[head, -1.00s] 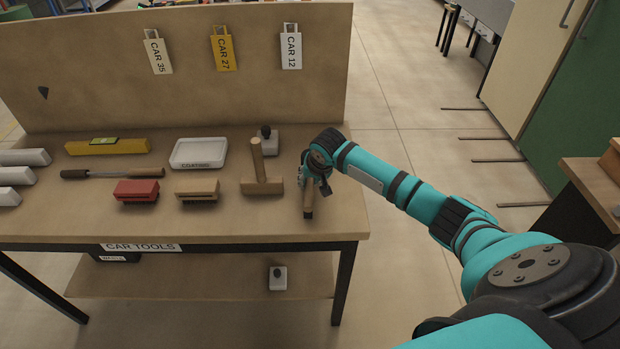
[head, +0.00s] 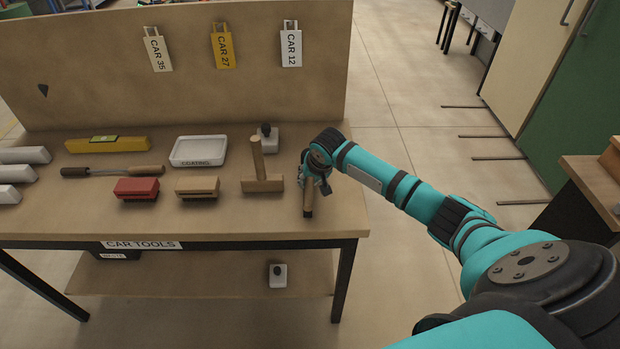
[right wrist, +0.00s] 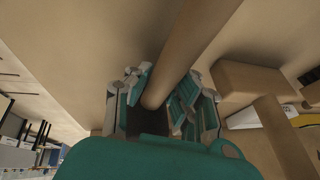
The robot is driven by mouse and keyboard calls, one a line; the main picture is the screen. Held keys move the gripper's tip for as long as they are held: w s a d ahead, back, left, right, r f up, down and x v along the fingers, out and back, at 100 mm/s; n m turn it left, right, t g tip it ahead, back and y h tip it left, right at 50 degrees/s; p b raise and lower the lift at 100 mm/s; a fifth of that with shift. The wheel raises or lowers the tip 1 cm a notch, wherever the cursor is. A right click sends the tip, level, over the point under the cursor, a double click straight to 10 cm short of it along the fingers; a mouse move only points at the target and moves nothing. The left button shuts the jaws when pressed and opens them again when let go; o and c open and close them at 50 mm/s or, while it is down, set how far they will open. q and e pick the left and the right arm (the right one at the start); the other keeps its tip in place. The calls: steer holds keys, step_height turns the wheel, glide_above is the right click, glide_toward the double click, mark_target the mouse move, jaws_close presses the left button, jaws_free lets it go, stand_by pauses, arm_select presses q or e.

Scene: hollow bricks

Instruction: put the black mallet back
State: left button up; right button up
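My right gripper (head: 314,183) is at the right end of the tool table, pointing down. A round wooden handle (head: 308,205) sticks out from under it towards me. In the right wrist view, the handle (right wrist: 195,45) runs between the two fingers (right wrist: 160,95), with the pads against its sides. No black mallet head shows; if this is the black mallet, its head is hidden. A mallet with a wooden head (head: 262,184) stands head-down just left of the gripper, handle up, and also shows in the wrist view (right wrist: 245,85). My left gripper is out of view.
The tool table (head: 230,222) also holds a red brush (head: 136,189), a tan brush (head: 197,187), a coating tray (head: 199,150), a yellow level (head: 108,145) and a white block with a black knob (head: 265,138). A board (head: 120,75) with car tags rises behind.

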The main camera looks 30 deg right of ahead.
steer(key=o, duration=0.5)
steer(key=shift+c, duration=0.2)
